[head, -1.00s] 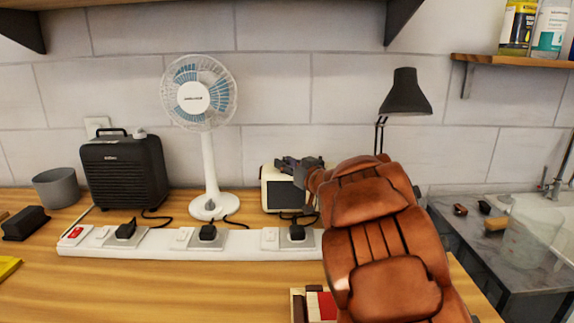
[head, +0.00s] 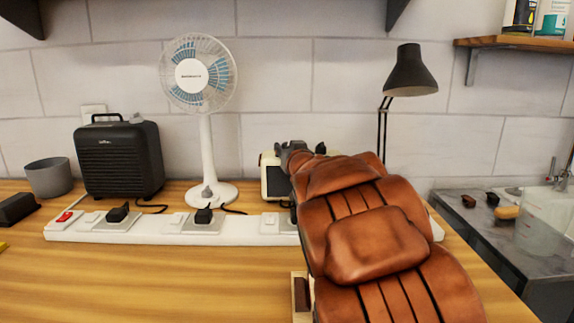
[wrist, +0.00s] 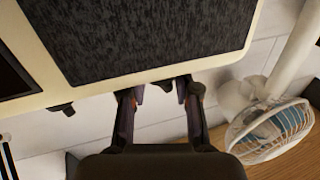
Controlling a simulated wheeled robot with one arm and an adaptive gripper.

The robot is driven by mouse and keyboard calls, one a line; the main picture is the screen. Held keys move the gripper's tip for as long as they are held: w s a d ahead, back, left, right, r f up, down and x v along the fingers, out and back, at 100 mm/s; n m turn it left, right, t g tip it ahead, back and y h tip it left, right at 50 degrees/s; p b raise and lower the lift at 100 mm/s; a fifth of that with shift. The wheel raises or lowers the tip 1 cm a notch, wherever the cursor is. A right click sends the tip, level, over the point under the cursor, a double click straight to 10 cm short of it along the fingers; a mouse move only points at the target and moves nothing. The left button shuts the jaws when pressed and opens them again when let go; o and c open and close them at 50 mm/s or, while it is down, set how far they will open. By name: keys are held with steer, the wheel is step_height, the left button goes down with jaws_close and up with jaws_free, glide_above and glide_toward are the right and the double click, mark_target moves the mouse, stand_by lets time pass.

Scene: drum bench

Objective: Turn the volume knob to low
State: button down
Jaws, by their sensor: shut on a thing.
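The cream radio (head: 264,176) with a dark grille stands on the bench against the wall, partly hidden by my arm. In the wrist view, which is upside down, its body (wrist: 250,18) fills the top. One dark knob (wrist: 166,86) on its top edge sits between my fingertips; a second dark knob (wrist: 62,108) is apart to the left. My gripper (wrist: 163,93) is shut on the first knob. In the head view my gripper (head: 291,152) is at the radio's top, and the knob is hidden. I cannot read the knob's setting.
A white fan (head: 208,140) stands left of the radio. A black speaker-like box (head: 118,160) and grey cup (head: 49,178) are farther left. A white power strip (head: 150,228) with plugs runs in front. A black lamp (head: 411,75) stands behind my arm, with a sink at right.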

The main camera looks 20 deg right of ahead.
steer(key=shift+a+f+m+g+h+b, duration=0.15)
steer(key=shift+m+h+b, duration=0.5)
steer(key=shift+b, duration=0.75)
steer(key=shift+f+m+g+h+b, duration=0.15)
steer(key=shift+f+m+h+b, duration=0.15)
steer(key=shift+h+b, duration=0.8)
steer(key=m+h+b, duration=0.1)
steer(key=b, duration=0.1)
steer(key=shift+r+g+b, duration=0.15)
steer(key=shift+g+b, duration=0.15)
steer(key=shift+r+m+g+h+b, duration=0.1)
steer(key=shift+m+g+h+b, duration=0.3)
steer(key=shift+m+h+b, duration=0.55)
steer(key=shift+w+a+r+m+g+h+b, duration=0.15)
steer(key=shift+m+g+h+b, duration=0.15)
steer(key=shift+h, duration=0.25)
steer(key=shift+s+r+m+g+h+b, duration=0.1)
steer(key=shift+m+g+h+b, duration=0.1)
steer(key=shift+g+h+b, duration=0.25)
steer(key=shift+w+a+r+m+g+h+p, duration=0.1)
steer(key=shift+w+m+g+h+p, duration=0.05)
steer(key=shift+m+g+h+p, duration=1.05)
steer(key=shift+h+p, duration=0.1)
steer(key=shift+h, duration=0.1)
steer(key=shift+w+a+m+g+h+p, duration=0.1)
steer(key=shift+m+g+h+p, duration=1.1)
steer(key=shift+p, duration=0.8)
